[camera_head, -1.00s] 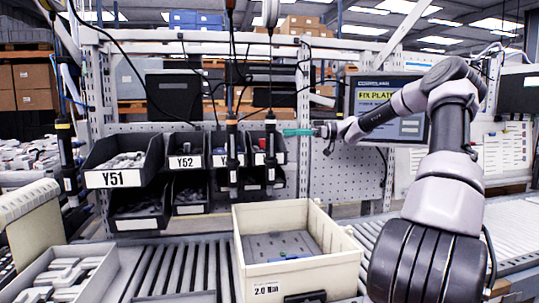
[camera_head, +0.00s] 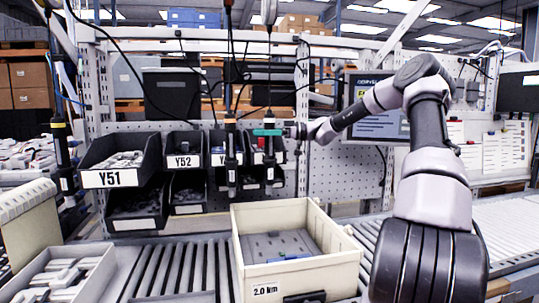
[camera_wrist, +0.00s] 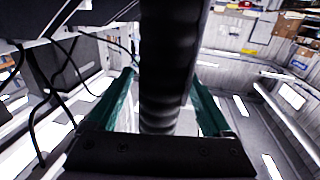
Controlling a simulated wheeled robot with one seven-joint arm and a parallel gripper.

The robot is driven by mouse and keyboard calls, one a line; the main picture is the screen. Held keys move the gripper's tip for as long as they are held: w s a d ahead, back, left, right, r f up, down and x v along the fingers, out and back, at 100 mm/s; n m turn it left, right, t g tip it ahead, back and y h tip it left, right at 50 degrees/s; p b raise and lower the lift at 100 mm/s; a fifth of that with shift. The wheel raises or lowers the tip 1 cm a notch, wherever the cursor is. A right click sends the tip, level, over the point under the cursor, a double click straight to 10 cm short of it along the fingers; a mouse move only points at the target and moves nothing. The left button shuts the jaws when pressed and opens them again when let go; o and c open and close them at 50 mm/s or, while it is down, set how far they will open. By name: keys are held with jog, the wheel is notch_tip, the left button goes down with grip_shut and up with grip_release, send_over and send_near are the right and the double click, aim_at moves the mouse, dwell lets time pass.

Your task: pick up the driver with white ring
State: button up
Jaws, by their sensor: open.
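Three dark drivers hang on cables: one at the far left (camera_head: 61,155), a middle one (camera_head: 231,160) and a right one (camera_head: 269,160). I cannot make out clearly which of them has the white ring. My gripper (camera_head: 266,132), with teal fingers, is level at the upper part of the right driver. In the wrist view, the dark ribbed shaft of a driver (camera_wrist: 168,100) stands between the two open fingers of my gripper (camera_wrist: 161,73), close to the palm.
Black bins (camera_head: 125,160) labelled Y51 and Y52 sit behind the drivers. A cream crate (camera_head: 285,278) stands on the roller conveyor below. A grey tray (camera_head: 95,285) of parts is at front left. The middle driver hangs close to the left of my fingertips.

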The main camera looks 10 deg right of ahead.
grip_shut()
dwell(1.4)
